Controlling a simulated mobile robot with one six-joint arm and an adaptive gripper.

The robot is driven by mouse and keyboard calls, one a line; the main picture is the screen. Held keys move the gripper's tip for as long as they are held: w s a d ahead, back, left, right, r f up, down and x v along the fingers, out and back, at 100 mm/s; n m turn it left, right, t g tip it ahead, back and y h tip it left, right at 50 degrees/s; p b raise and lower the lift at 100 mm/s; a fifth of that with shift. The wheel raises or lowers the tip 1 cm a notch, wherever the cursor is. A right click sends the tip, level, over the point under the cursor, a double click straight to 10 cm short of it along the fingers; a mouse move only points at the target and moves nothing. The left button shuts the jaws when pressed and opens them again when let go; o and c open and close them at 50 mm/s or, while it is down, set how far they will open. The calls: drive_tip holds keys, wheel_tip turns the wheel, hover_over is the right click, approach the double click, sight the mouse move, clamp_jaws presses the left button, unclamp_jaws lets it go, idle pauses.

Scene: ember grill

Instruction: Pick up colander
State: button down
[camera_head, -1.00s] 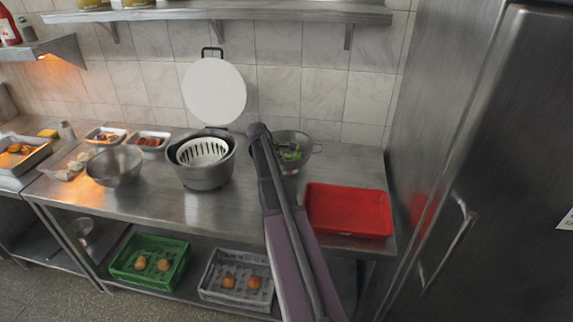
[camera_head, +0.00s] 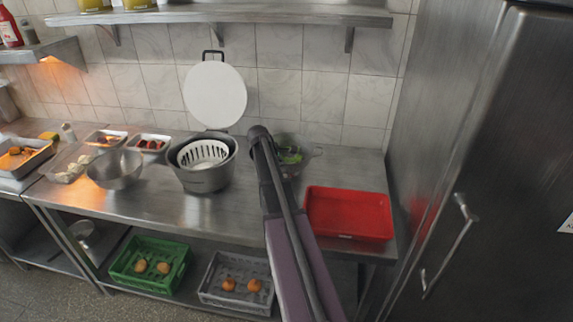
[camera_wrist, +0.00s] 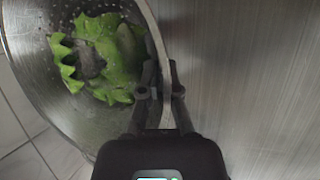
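The colander (camera_head: 289,164) is a grey perforated metal bowl with green leaves in it, on the steel counter near the back wall. My arm hides its left part in the head view. In the wrist view the colander (camera_wrist: 40,45) fills the left side, with its leaves (camera_wrist: 100,55) inside. My gripper (camera_wrist: 162,78) has one finger on each side of the colander's rim, close against it, and looks shut on the rim. In the head view my gripper is hidden behind my arm.
A red tray (camera_head: 348,234) lies right of my arm. A grey pot (camera_head: 202,180) holding a white basket (camera_head: 203,152) and a metal bowl (camera_head: 115,172) stand to the left. A wall shelf (camera_head: 270,16) hangs above, and a tall steel fridge (camera_head: 490,120) stands right.

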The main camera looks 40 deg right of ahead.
drive_tip(key=shift+r, duration=0.15)
drive_tip(key=shift+r+p, duration=1.75)
drive_tip(key=shift+p, duration=0.2)
drive_tip(key=s+a+r+p, duration=0.1)
drive_tip(key=s+a, duration=0.8)
drive_tip(key=a, duration=0.3)
drive_tip(key=shift+s+a, duration=0.35)
drive_tip(key=shift+d+r, duration=0.1)
